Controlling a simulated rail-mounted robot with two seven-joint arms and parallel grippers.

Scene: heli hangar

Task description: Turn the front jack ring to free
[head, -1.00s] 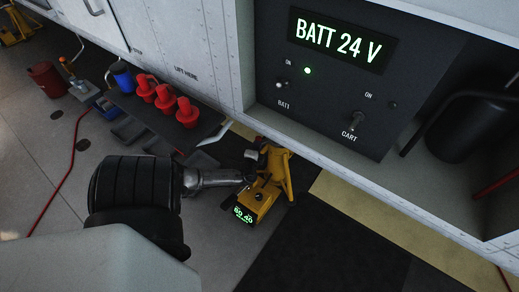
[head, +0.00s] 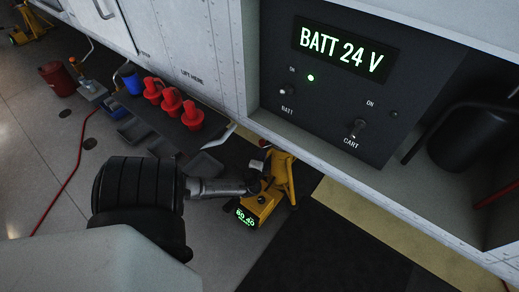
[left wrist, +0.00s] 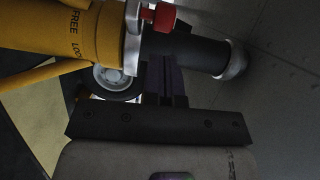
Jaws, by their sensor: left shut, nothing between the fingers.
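The yellow jack (head: 262,205) stands on the floor by the white fuselage, with a lit green display. In the left wrist view its yellow body (left wrist: 60,48) carries the words FREE and LOC, the latter cut off. A silver ring (left wrist: 132,40) sits at the body's end, with a red knob (left wrist: 160,17) beside it. The knob is roughly level with FREE in the picture. My left gripper (head: 256,182) is shut and empty at the jack. Its dark fingers (left wrist: 166,82) are just below the black shaft (left wrist: 185,52); contact cannot be told. My right gripper is out of view.
The BATT 24 V panel (head: 340,75) is in the fuselage above the jack. Several red plugs (head: 172,100) stand on a dark mat to the left. A red hose (head: 72,170) lies on the floor. A wheel (left wrist: 112,82) shows behind the jack.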

